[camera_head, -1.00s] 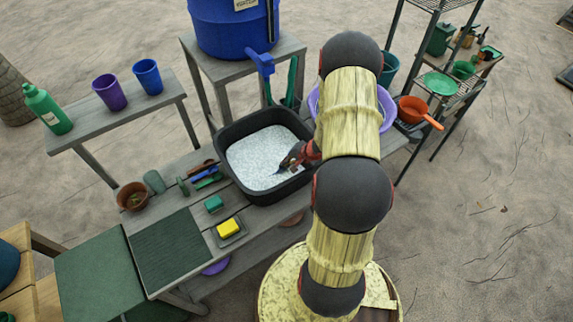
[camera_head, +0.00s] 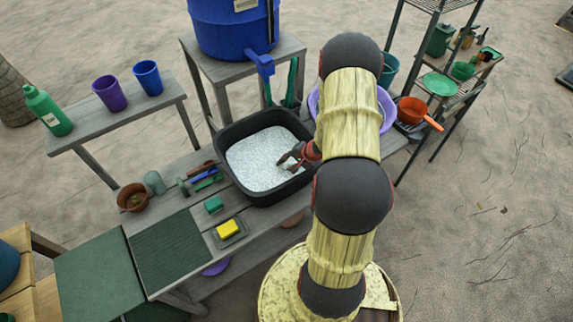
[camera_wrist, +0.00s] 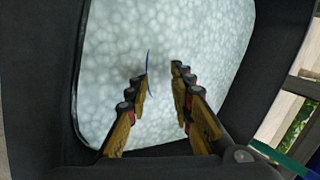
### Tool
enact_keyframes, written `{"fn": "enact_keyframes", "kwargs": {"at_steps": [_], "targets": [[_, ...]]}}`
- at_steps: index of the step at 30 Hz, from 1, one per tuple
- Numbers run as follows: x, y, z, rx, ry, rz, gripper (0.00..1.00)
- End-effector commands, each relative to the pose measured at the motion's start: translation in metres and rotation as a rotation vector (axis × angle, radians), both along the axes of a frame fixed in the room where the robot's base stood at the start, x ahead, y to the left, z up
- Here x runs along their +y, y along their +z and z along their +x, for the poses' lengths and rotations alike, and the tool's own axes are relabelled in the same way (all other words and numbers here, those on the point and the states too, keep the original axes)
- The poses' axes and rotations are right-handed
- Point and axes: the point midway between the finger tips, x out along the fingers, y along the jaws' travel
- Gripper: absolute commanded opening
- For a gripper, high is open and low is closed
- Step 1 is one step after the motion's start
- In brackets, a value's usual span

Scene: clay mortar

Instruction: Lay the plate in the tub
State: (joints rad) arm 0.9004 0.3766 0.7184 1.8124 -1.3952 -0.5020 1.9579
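The black tub (camera_head: 237,178) stands on the grey wooden bench, filled with white suds. It fills most of the wrist view too (camera_wrist: 40,120). My gripper (camera_head: 288,160) reaches into the tub's right part, just over the suds. In the wrist view its fingers (camera_wrist: 160,75) are open, with a clear gap. A thin dark-blue curved edge (camera_wrist: 149,68) pokes from the suds between the fingertips, close to the left one. It looks like the plate standing near edge-on, the rest hidden by suds. I cannot tell whether it touches that finger.
A blue barrel with a tap (camera_head: 263,62) stands behind the tub. Left of the tub lie brushes (camera_head: 205,175), a green sponge (camera_head: 213,204) and a yellow sponge (camera_head: 228,228). A purple basin (camera_head: 386,108) is at the right, partly behind my arm. A ridged dark mat (camera_head: 172,250) is bare.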

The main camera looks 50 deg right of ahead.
Motion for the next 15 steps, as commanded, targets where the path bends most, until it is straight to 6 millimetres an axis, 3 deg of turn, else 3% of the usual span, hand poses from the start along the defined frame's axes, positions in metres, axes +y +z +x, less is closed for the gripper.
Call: {"fn": "enact_keyframes", "kwargs": {"at_steps": [15], "targets": [[-0.008, 0.082, -0.051, 0.000, -0.002, -0.002, 0.23]]}}
